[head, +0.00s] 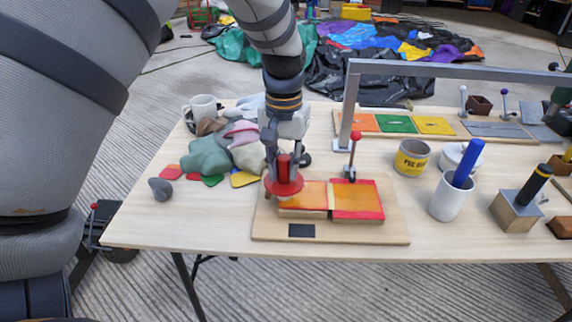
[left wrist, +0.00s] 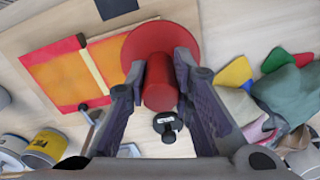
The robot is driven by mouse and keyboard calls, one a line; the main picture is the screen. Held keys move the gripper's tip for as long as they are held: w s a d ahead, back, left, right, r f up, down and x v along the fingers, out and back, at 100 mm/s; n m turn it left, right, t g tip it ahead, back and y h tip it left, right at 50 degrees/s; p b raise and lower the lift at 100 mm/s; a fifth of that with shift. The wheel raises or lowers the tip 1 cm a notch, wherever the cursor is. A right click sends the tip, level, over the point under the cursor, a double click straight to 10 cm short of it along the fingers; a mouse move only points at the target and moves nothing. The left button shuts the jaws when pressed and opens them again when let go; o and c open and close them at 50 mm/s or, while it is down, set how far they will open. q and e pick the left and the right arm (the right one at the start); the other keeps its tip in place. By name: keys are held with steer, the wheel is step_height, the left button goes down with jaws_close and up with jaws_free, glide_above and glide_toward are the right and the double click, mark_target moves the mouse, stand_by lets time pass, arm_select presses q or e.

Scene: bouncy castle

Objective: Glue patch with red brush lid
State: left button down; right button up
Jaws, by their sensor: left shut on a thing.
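My left gripper (head: 286,160) points down and is shut on the red handle of the red brush lid (head: 285,188). The lid's wide round disc is below the fingers, over the left end of the patch panels; I cannot tell whether it touches them. The left wrist view shows the gripper (left wrist: 160,72) with a finger on each side of the handle and the red disc (left wrist: 188,42) beyond. The orange panel (head: 305,200) and the red-edged panel (head: 357,203) lie side by side on a wooden board (head: 275,228). A glue can (head: 411,158) stands open at right. My right gripper is out of view.
A grey metal frame (head: 349,105) and a red-knobbed lever (head: 352,160) stand behind the board. Cloth scraps (head: 208,155) and a white mug (head: 203,107) are at left. A white cup with a blue-handled tool (head: 449,199) stands at right.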

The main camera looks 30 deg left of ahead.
mark_target(283, 157)
arm_select(q)
steer(key=shift+s+a+r, duration=0.2)
steer(key=shift+a, duration=0.1)
steer(key=shift+r, duration=0.9)
steer(key=shift+w+d+r, duration=0.15)
steer(key=shift+d+r, duration=0.1)
steer(key=shift+r, duration=0.45)
steer(key=shift+a+r, duration=0.1)
steer(key=shift+r, duration=2.2)
